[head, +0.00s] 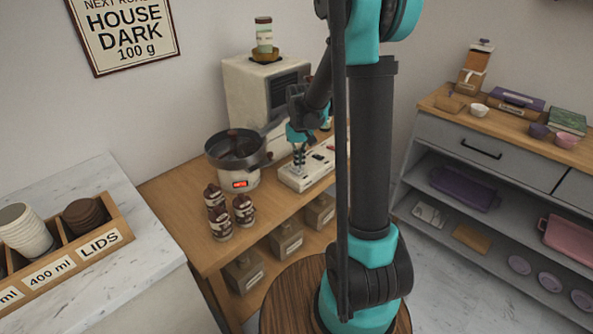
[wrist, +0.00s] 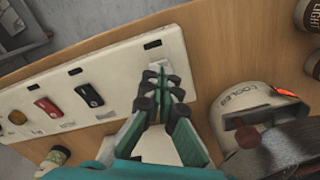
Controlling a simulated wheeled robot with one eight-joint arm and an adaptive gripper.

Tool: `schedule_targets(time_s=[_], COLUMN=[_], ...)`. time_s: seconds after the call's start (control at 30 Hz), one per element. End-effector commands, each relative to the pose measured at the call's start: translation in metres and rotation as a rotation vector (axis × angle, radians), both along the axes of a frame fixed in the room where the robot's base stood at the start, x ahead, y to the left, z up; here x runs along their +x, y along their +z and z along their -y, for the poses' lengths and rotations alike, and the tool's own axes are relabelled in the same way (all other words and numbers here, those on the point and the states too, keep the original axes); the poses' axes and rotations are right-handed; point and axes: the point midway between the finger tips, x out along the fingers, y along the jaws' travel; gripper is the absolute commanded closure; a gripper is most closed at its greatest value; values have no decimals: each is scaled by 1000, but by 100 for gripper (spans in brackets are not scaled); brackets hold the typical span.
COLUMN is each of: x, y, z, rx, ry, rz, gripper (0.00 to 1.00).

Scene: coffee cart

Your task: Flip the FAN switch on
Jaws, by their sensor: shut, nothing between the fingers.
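A white switch panel (head: 292,182) lies on the wooden counter in the head view. My gripper (head: 299,164) points down at the panel's left end in the head view. In the wrist view my gripper (wrist: 162,76) is shut and empty, with its fingertips over the panel's right end. The fingers partly hide what is under them there. I cannot read a FAN label, nor tell whether the fingertips touch.
A cooler (head: 238,165) with a dark pan and a lit orange display stands just left of the panel; it also shows in the wrist view (wrist: 238,108). Several brown-lidded jars (head: 220,222) stand in front of it. A pale machine (head: 262,90) stands behind.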

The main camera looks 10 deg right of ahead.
Motion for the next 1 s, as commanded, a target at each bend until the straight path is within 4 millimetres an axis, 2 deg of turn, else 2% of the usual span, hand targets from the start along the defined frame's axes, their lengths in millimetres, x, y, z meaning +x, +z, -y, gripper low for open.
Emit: schedule_targets(time_s=[1.0], x=[0], y=[-14], z=[0], rx=[0], ry=[0], rz=[0], gripper=[100])
